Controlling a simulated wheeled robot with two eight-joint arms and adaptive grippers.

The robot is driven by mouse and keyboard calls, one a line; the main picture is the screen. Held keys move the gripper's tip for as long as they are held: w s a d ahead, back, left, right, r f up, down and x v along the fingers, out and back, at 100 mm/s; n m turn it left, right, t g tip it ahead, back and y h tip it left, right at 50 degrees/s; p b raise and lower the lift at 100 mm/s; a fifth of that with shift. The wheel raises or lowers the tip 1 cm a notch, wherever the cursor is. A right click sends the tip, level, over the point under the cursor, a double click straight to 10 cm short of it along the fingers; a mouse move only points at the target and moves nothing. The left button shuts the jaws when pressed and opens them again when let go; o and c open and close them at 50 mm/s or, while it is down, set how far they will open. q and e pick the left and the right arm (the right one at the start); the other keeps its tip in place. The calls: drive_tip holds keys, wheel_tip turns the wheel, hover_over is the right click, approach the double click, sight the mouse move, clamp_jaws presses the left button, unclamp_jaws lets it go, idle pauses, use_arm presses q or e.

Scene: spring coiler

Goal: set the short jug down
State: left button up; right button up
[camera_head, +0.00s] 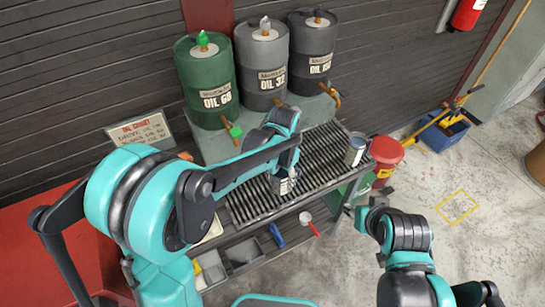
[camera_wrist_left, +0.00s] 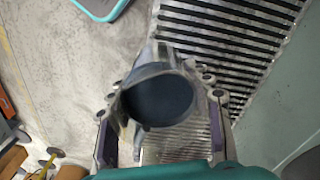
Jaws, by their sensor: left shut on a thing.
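The short jug (camera_head: 284,184), a grey metal vessel, is in my left gripper (camera_head: 287,172), over the slatted grate (camera_head: 320,160) of the bench in the head view. My left gripper is shut on it, with one finger at each side of the jug in the left wrist view (camera_wrist_left: 160,97). The jug's dark round mouth faces that camera. I cannot tell whether its base touches the slats. My right gripper (camera_head: 362,207) is right of the bench, and its fingers are too small to read.
Another metal can (camera_head: 355,149) stands at the grate's right end. Green (camera_head: 207,85), grey (camera_head: 262,65) and dark (camera_head: 313,45) oil drums stand behind. A red bucket (camera_head: 385,155) is beside the bench. A lower shelf holds a blue-handled tool (camera_head: 277,235). Slats between jug and can are clear.

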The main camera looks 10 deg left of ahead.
use_arm(q)
drive_tip(key=a+f+n+b, duration=0.1)
drive_tip(key=a+f+n, duration=0.1)
drive_tip(key=a, duration=0.2)
drive_tip(key=s+a+f+n, duration=0.1)
drive_tip(key=a+f+n, duration=0.1)
drive_tip(key=a, duration=0.3)
drive_tip(key=s+a+f+n+b, duration=0.1)
drive_tip(key=a+f+n, duration=0.1)
drive_tip(key=a+f, duration=0.2)
drive_tip(key=shift+a+n+b, duration=0.3)
drive_tip(key=shift+a+b, duration=0.05)
drive_tip(key=shift+a, duration=0.4)
drive_tip(key=shift+s+a, duration=0.1)
drive_tip(key=shift+a, duration=0.15)
